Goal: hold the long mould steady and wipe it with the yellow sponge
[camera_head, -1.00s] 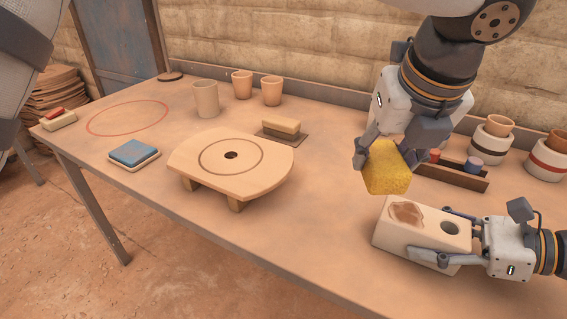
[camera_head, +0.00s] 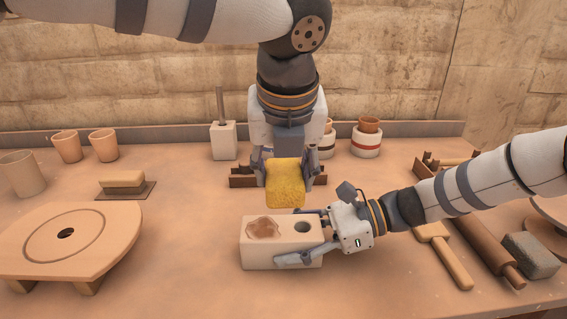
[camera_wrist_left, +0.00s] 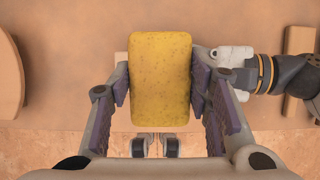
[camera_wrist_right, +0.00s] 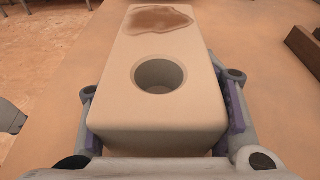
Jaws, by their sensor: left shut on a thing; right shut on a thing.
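The long mould (camera_head: 262,258) is a pale block lying on the table, with a round hole in its top and a brown stain (camera_head: 263,228) on the top's left part. My right gripper (camera_head: 300,237) is shut on its right end, one finger along each long side; the right wrist view shows the mould (camera_wrist_right: 150,60) between the fingers. My left gripper (camera_head: 287,172) points down and is shut on the yellow sponge (camera_head: 286,188). The sponge hangs above and behind the mould, apart from it. In the left wrist view the sponge (camera_wrist_left: 160,80) hides most of the mould.
A round wooden board (camera_head: 100,240) on feet stands at left. A brush-like block (camera_head: 123,180) and cups (camera_head: 104,145) are behind it. A small rack (camera_head: 243,181) is behind the sponge. A mallet (camera_head: 446,258), roller (camera_head: 485,246) and grey block (camera_head: 530,255) lie at right.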

